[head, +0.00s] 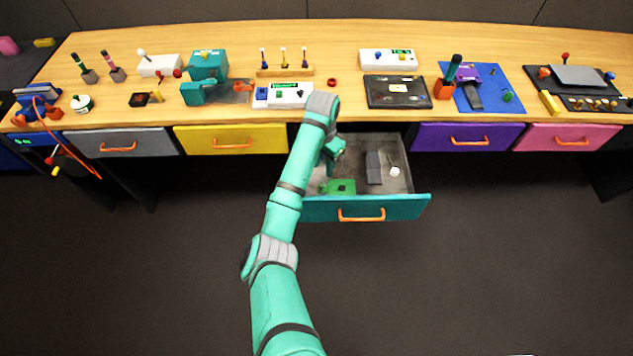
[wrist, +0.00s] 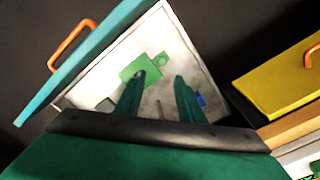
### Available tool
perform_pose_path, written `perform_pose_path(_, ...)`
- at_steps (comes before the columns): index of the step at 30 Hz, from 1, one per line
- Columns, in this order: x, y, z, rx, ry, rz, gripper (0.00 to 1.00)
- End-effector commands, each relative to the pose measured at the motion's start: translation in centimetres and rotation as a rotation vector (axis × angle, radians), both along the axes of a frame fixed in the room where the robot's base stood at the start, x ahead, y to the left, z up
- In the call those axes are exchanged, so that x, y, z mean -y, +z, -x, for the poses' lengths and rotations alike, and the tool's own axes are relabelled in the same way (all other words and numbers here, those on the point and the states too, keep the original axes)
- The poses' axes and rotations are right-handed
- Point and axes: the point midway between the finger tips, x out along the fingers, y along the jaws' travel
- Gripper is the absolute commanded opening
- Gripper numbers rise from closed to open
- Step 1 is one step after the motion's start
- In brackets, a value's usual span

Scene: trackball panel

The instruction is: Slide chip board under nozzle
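A small green board (head: 342,187), likely the chip board, lies in the open teal drawer (head: 366,207) near its front left. In the wrist view the green board (wrist: 135,71) lies flat on the pale drawer floor, beyond the fingertips. My gripper (wrist: 158,85) is open, with its two fingers apart and nothing seen between them. In the head view my gripper (head: 334,150) is over the left part of the drawer, partly hidden by my arm. I cannot tell for sure which device holds the nozzle; a teal machine (head: 208,65) stands on the table at left.
A dark grey block (head: 374,167) and a small white item (head: 394,171) lie at the drawer's right. A blue item (wrist: 200,99) shows in the wrist view. The table edge (head: 395,120) is above the drawer. Yellow (head: 231,141) and purple (head: 467,138) drawers are shut.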

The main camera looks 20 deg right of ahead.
Motion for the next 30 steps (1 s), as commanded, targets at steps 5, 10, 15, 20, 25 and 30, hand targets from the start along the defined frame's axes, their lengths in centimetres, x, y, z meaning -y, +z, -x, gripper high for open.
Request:
perform_pose_path(5, -0.3, -0.3, -0.1, -0.007, -0.002, -0.028, 0.35)
perform_pose_path(10, -0.3, -2.7, -0.1, -0.008, -0.001, -0.027, 0.35)
perform_pose_path(15, -0.3, -5.8, -0.1, -0.008, -0.001, -0.027, 0.35)
perform_pose_path(20, -0.2, -8.3, -0.1, -0.007, -0.002, -0.026, 0.35)
perform_pose_path(25, -0.2, -9.9, -0.1, -0.005, -0.002, -0.024, 0.35)
perform_pose_path(30, -0.2, -10.4, -0.1, -0.005, -0.002, -0.024, 0.35)
